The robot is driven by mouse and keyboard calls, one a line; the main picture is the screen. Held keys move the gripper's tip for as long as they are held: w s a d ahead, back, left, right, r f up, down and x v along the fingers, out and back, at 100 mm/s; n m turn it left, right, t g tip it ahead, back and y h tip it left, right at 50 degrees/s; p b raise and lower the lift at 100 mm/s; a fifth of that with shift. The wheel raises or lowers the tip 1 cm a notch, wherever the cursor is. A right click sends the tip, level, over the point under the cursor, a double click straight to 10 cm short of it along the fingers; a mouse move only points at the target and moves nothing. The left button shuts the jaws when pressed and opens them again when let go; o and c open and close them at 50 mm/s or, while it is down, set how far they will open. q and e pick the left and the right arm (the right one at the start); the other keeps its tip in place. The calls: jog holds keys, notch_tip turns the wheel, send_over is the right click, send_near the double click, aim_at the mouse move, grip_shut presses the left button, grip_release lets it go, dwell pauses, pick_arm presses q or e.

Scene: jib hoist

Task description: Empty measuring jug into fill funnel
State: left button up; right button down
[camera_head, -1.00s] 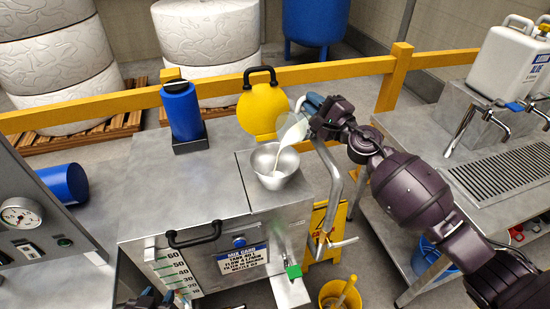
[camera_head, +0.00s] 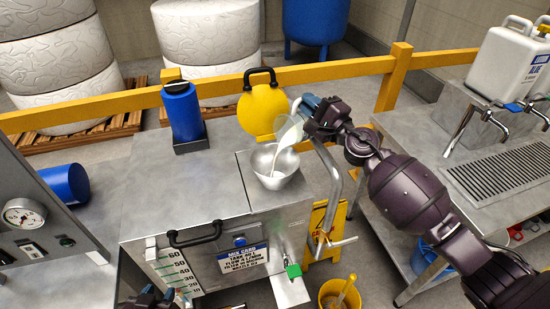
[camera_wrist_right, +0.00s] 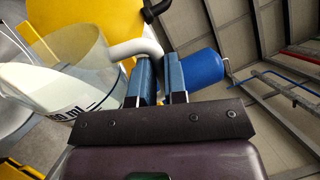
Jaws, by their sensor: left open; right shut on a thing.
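The clear measuring jug (camera_head: 289,132) is tipped steeply over the metal fill funnel (camera_head: 262,160). White liquid runs from its mouth down into the funnel. My right gripper (camera_head: 312,108) is shut on the jug's handle. In the right wrist view, the blue fingers of my right gripper (camera_wrist_right: 160,80) close on the white handle (camera_wrist_right: 136,47), and white liquid lies along the side of the jug (camera_wrist_right: 78,72). My left gripper (camera_head: 150,299) is at the bottom edge in front of the mix tank, mostly cut off by the frame.
The funnel sits in the top of the steel mix tank (camera_head: 180,195). A yellow round lid (camera_head: 262,103) stands open behind the funnel. A blue cylinder (camera_head: 182,110) stands on the tank. A bent metal pipe (camera_head: 332,185) is right of the funnel. A yellow bucket (camera_head: 338,295) is below.

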aim_at(297, 120)
jog(key=shift+s+a+r+n+p, duration=0.35)
jog(key=shift+s+a+n+p, duration=0.15)
jog(key=shift+s+a, duration=0.1)
jog(key=shift+w+f, duration=0.1)
jog(key=shift+f, duration=0.05)
dwell(0.3)
jog(key=shift+s+a+f+n+g+y+b, duration=0.15)
jog(key=shift+s+a+n+y+b, duration=0.1)
jog(key=shift+n+b, duration=0.25)
jog(key=shift+s+a+f+n+g+y+b, duration=0.15)
jog(key=shift+a+n+b, duration=0.1)
jog(key=shift+n, duration=0.35)
jog(key=shift+s+a+r+n, duration=0.3)
jog(key=shift+s+a+n, duration=0.15)
jog(key=shift+n, duration=0.25)
dwell(0.3)
